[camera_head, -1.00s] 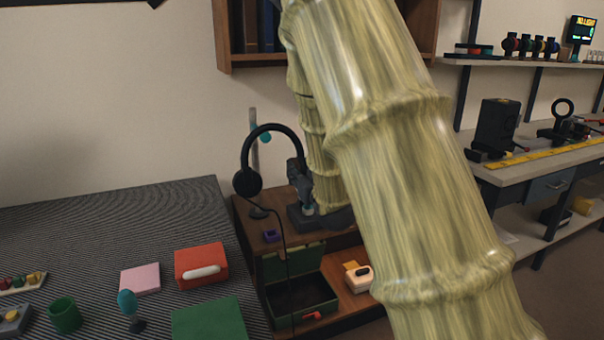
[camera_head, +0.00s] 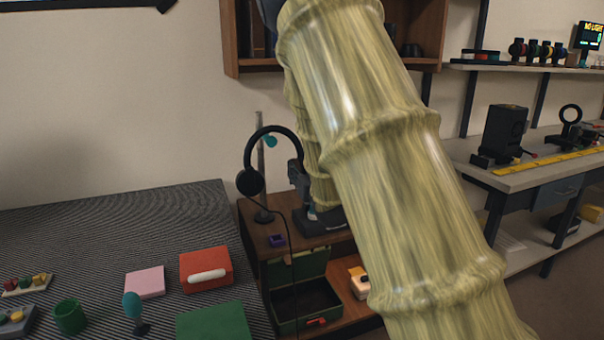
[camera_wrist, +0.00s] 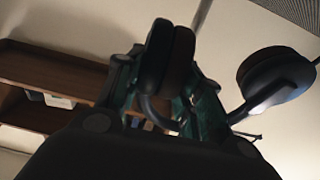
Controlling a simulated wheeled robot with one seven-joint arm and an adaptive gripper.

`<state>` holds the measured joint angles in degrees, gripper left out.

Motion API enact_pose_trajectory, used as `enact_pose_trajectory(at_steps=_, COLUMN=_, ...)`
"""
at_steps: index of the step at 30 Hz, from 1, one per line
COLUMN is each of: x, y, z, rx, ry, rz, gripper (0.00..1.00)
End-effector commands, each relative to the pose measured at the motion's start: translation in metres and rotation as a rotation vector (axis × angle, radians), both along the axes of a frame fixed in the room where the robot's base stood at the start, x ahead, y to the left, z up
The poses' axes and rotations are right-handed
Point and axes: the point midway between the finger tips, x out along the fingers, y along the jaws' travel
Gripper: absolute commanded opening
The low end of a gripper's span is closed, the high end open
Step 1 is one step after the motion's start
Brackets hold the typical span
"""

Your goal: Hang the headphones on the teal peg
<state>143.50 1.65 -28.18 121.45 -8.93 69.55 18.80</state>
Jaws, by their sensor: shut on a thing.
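The black headphones (camera_head: 250,181) are held up in front of the upright post (camera_head: 260,150), with the band arching over and one ear cup hanging at the left. The teal peg (camera_head: 270,141) shows inside the arch, just below the band's top in the picture; I cannot tell how far apart they are in depth. My gripper (camera_head: 298,172) is at the right end of the band. In the wrist view, its fingers (camera_wrist: 166,100) are shut on the near ear cup (camera_wrist: 165,62). The other ear cup (camera_wrist: 272,75) hangs free at the right, and the post (camera_wrist: 201,14) rises behind.
An open green case (camera_head: 303,307) lies lower. A wall shelf (camera_head: 231,45) is above. A striped table (camera_head: 110,215) with several items is left. My arm hides much of the middle.

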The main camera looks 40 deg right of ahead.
Motion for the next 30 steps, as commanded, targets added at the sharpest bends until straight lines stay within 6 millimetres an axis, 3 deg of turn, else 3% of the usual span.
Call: enact_pose_trajectory(at_steps=30, x=0.044, y=-0.011, z=-0.005, rx=0.0, ry=-0.002, rz=0.0, gripper=0.0)
